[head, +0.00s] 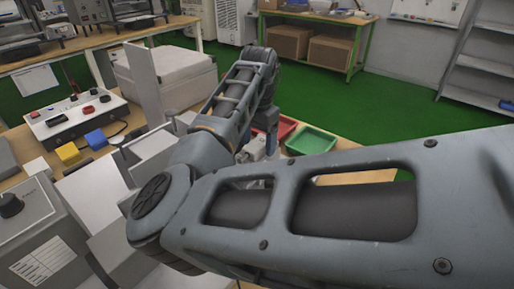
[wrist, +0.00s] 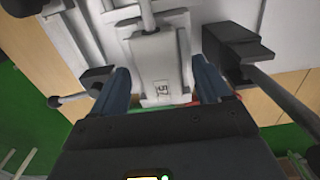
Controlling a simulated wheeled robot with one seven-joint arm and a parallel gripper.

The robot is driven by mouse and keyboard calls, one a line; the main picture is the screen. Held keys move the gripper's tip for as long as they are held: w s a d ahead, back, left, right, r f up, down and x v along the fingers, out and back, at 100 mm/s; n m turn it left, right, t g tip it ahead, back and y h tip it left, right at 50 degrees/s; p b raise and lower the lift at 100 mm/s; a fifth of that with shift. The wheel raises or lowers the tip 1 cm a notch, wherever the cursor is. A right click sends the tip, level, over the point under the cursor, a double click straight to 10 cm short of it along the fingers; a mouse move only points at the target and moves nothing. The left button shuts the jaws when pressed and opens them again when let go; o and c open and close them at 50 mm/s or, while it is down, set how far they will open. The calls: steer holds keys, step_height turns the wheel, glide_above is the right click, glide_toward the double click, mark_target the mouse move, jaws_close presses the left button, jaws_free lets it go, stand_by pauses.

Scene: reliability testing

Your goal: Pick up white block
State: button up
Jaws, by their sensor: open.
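In the wrist view a white block-like part (wrist: 158,62) with a small printed label lies between the two blue-grey fingers of my gripper (wrist: 161,75). A grey rod runs from its upper end. The fingers are apart, one on each side of it, and look open; I cannot tell whether either touches it. In the head view my forearm and wrist cover most of the work spot, and the fingertips are hard to make out.
A green tray (head: 311,141) and a red tray (head: 286,128) are beside my wrist. A yellow block (head: 68,154), a blue block (head: 96,139) and a control box (head: 75,116) are on the left. Black clamps (wrist: 237,52) flank the fingers in the wrist view.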

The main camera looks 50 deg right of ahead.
steer(key=c, duration=1.2)
steer(key=shift+r, duration=0.1)
